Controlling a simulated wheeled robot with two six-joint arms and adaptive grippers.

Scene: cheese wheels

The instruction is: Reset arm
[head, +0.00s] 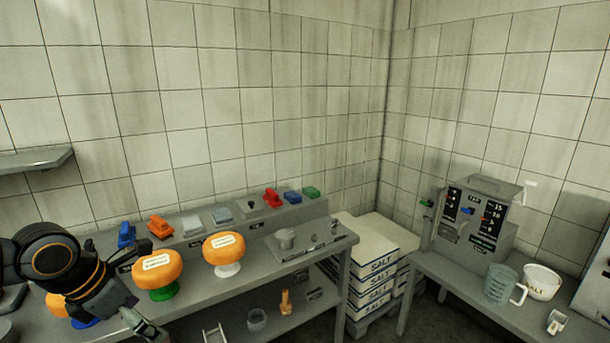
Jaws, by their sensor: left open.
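My left gripper (146,292) is at the lower left, with its arm coming in from the left edge. It is open, and its fingers spread in front of the near side of an orange cheese wheel on a green stand (163,294). I see no cheese held between the fingers. A second orange cheese wheel (223,248) sits on a white stand to the right. Another orange wheel (58,304) on a blue stand is mostly hidden behind my left arm. My right gripper is not in view.
Salt boxes (372,262) are stacked in the corner. A right-hand table holds a control machine (475,220), a jug (500,284) and a white bowl (541,282).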

